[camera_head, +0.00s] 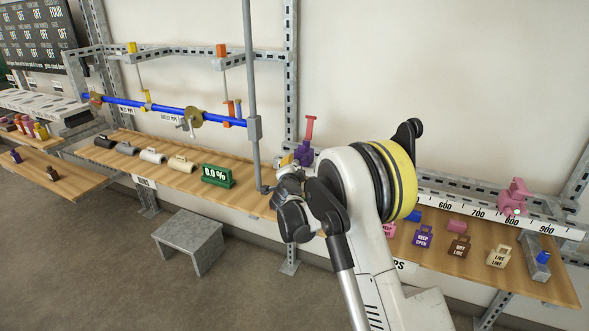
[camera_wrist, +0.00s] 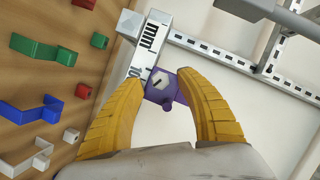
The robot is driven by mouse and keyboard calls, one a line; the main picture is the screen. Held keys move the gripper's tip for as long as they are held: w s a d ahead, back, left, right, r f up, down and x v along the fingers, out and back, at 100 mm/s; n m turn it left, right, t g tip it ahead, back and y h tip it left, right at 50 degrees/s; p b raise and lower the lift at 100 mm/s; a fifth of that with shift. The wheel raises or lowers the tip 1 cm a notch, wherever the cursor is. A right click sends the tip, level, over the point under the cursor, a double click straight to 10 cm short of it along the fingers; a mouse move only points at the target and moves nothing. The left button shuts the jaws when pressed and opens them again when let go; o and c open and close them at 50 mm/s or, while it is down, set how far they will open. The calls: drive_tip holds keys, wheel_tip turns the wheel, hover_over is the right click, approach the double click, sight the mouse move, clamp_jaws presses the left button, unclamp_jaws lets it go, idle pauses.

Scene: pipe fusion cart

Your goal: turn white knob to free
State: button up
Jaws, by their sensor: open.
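A purple clamp-like body (camera_wrist: 185,92) shows between my fingers in the wrist view, beside a ruler bar. In the head view the purple body (camera_head: 304,153) stands behind my gripper, below a red handle (camera_head: 310,127). The knob is not clear there.
A numbered ruler rail (camera_head: 460,205) runs right along the wooden shelf (camera_head: 545,278). Colored tags stand on it, including a purple tag (camera_head: 423,237). A vertical grey post (camera_head: 252,90) stands left of my gripper. Green (camera_wrist: 35,48) and blue (camera_wrist: 30,112) brackets lie left in the wrist view.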

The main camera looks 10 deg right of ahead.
drive_tip(key=shift+x, duration=1.2)
clamp_jaws()
drive_tip(key=shift+r, duration=0.1)
drive_tip(key=shift+n, duration=0.3)
drive_tip(key=shift+n+g+h+p, duration=0.3)
drive_tip(key=shift+n+g+p, duration=0.35)
drive_tip(key=shift+n, duration=0.35)
drive_tip(key=shift+n+g+h+p, duration=0.6)
drive_tip(key=shift+n+g, duration=0.15)
drive_tip(key=shift+n, duration=0.75)
